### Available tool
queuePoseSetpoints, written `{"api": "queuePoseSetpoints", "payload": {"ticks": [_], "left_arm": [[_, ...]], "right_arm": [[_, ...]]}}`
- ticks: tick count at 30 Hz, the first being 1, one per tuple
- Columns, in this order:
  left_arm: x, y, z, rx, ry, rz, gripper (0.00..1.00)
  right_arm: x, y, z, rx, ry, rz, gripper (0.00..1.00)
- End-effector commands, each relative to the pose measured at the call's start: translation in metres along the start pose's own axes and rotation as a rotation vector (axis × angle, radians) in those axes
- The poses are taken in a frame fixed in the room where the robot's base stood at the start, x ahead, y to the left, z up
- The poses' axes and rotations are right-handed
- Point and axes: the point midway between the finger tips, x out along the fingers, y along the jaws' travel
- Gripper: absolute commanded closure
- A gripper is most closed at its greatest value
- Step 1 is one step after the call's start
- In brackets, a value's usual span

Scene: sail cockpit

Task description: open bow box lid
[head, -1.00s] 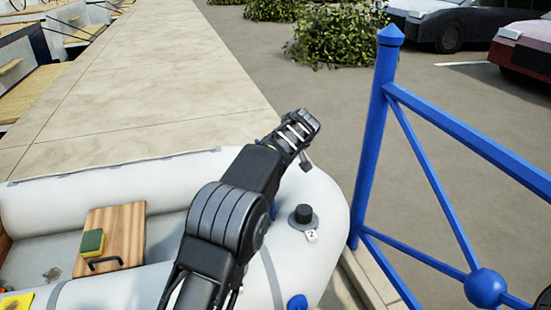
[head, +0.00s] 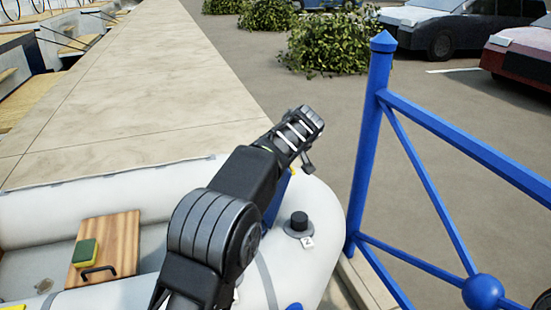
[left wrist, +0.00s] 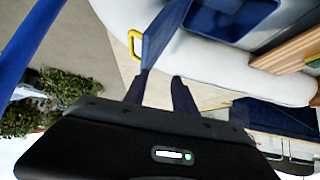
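The bow box (left wrist: 232,18) shows in the left wrist view as a blue open tub in the white dinghy. Its blue lid (left wrist: 163,38) stands raised, seen nearly edge-on, with a yellow handle (left wrist: 134,46) at its free end. In the head view a strip of the blue lid (head: 279,198) shows behind my left arm. My left gripper (left wrist: 161,82) has its two fingers apart. The lid's end is close to the left finger in the picture; I cannot tell whether they touch. My right gripper is not in view.
The white dinghy (head: 318,215) has a black knob (head: 299,222) near its bow. A wooden board (head: 120,240) carries a green and yellow sponge (head: 85,252). A blue railing (head: 373,150) stands close on the right. The pale dock (head: 150,90) is clear.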

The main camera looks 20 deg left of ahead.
Motion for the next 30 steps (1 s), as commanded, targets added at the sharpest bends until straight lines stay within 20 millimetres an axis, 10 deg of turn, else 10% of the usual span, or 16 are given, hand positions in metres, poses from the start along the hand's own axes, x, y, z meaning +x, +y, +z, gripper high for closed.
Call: {"api": "queuePoseSetpoints", "payload": {"ticks": [30], "left_arm": [[-0.065, 0.009, 0.001, 0.001, 0.0, 0.0, 0.68]], "right_arm": [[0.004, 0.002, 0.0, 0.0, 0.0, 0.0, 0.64]]}}
